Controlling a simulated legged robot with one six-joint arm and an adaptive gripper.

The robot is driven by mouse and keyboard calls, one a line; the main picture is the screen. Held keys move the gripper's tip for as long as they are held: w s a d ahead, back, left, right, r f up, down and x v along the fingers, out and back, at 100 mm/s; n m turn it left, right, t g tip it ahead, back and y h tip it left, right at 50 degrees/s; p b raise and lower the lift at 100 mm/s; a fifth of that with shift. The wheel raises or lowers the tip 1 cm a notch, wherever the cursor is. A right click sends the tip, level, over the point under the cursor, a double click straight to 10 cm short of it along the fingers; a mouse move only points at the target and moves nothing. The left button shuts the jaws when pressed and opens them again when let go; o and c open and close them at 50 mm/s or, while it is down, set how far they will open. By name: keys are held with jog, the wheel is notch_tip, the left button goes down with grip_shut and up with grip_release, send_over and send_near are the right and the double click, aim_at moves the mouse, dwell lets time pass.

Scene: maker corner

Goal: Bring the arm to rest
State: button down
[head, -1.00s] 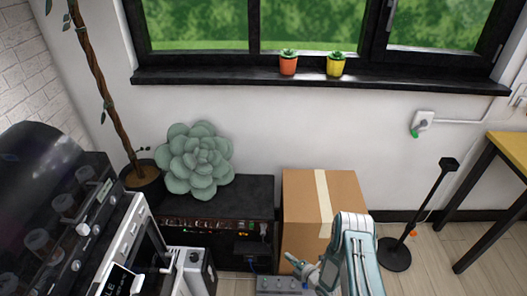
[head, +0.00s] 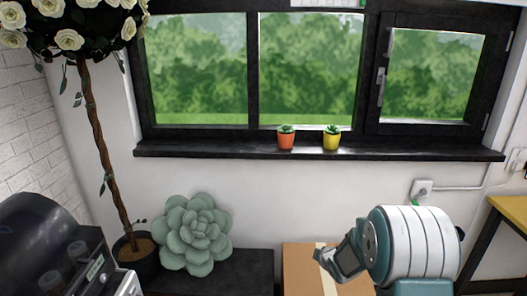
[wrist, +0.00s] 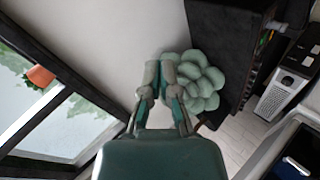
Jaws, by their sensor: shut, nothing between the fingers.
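My arm rises at the lower right of the head view, with white and teal links in front of the box. My gripper (wrist: 159,66) shows in the wrist view with its two fingers together and nothing between them. In the wrist view its fingertips overlap the edge of the green succulent (wrist: 198,82); whether they touch cannot be told. In the head view the fingers are not clearly seen, and a grey part of my arm stands over the cardboard box.
A cardboard box (head: 300,268) stands below the window. A large succulent (head: 194,235) sits on a black cabinet (head: 252,266). Two small pots, orange (head: 286,140) and yellow (head: 331,141), stand on the sill (head: 225,151). A potted rose tree (head: 95,150) and a dark machine (head: 45,250) are at left.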

jog(key=s+r+m+g+h, duration=0.2)
jog(key=s+r+m, duration=0.6)
jog(key=s+r, duration=0.75)
jog(key=s+a+r+m+g, duration=0.1)
jog(key=s+r+m, duration=0.2)
jog(key=s, duration=0.8)
jog(key=s+a+r+m+g, duration=0.1)
jog(key=s+r+m, duration=0.3)
jog(key=s, duration=0.7)
jog(key=shift+s+a+g+y, duration=0.3)
jog(key=shift+s+g, duration=0.1)
